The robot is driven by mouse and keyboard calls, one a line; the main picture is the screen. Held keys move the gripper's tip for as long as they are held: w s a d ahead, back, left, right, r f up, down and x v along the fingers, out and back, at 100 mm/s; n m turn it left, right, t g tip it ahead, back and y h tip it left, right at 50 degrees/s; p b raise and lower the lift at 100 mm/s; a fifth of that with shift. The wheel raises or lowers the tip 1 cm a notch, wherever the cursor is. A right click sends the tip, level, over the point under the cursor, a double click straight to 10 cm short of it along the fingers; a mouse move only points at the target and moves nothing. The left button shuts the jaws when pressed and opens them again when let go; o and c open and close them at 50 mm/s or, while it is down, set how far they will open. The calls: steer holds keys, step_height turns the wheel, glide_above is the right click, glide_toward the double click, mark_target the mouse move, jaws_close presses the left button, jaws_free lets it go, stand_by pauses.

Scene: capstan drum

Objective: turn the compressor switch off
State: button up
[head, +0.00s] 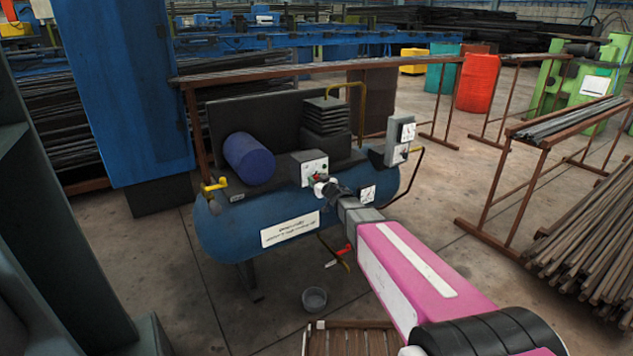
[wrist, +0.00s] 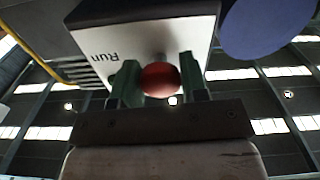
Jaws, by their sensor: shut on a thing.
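The blue compressor (head: 225,228) stands on the floor, with a pale switch box (head: 308,164) on top. In the wrist view the box (wrist: 95,42) fills the upper middle, with the word "Run" on its face, appearing upside down. A red ball knob (wrist: 160,79) sticks out from the box on a short stem. My gripper (wrist: 159,80) has its two greenish fingers on either side of the knob, shut on it. In the head view my gripper (head: 328,188) is just in front of the box and hides part of it. The lever's exact angle cannot be told.
A red-handled valve (head: 338,260) hangs below the tank.

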steer(key=n, duration=0.8)
steer(key=shift+n, duration=0.3)
steer(key=n, duration=0.4)
steer(key=shift+n, duration=0.3)
steer(key=shift+d+n, duration=0.1)
steer(key=shift+n, duration=1.7)
steer(key=o, duration=0.9)
steer(key=shift+r, duration=0.1)
